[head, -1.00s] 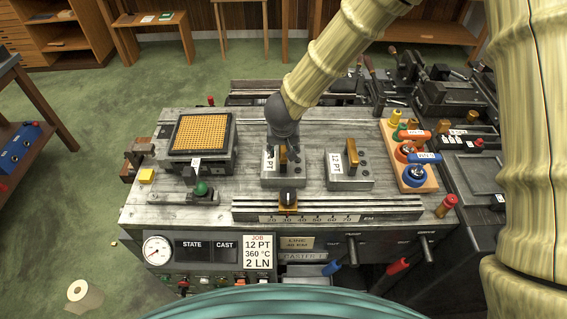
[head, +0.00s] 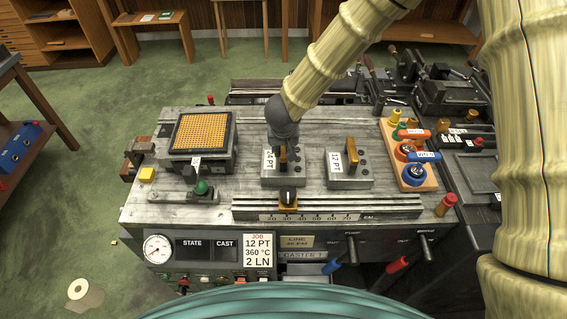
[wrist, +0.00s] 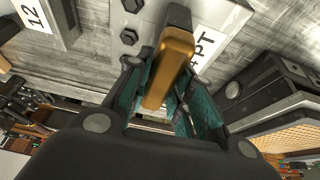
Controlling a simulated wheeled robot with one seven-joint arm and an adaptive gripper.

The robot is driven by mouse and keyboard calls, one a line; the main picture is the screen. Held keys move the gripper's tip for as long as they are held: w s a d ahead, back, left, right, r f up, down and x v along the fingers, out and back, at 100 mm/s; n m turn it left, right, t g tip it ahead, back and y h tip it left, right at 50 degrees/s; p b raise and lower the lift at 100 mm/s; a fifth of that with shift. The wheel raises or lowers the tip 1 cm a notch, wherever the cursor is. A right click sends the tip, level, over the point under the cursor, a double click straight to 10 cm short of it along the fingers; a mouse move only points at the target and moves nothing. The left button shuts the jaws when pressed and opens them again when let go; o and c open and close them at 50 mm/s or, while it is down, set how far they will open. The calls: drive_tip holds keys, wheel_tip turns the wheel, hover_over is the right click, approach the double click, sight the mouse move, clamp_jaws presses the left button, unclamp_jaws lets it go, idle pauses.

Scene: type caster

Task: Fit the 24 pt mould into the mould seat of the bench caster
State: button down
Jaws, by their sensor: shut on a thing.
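The 24 pt mould (head: 289,178) is a grey block with a brass handle and a "24 PT" label, left of centre on the caster's bench top. My gripper (head: 284,145) is over it from above, shut on the brass handle. The wrist view shows the handle (wrist: 170,65) between my teal-padded fingers, with part of the label beside it. In the head view the mould appears at bench level; I cannot tell whether it touches the top. I cannot make out the mould seat for certain.
The similar 12 pt mould (head: 348,179) stands just right. A dark-framed orange grid (head: 203,132) is at the left. A wooden rack (head: 412,180) with coloured pieces is at the right. The job card (head: 258,252) reads 12 PT.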

drive_tip(key=shift+w+r, duration=0.1)
wheel_tip(320, 180, up, 18)
idle(0.9)
drive_tip(key=shift+d, duration=0.1)
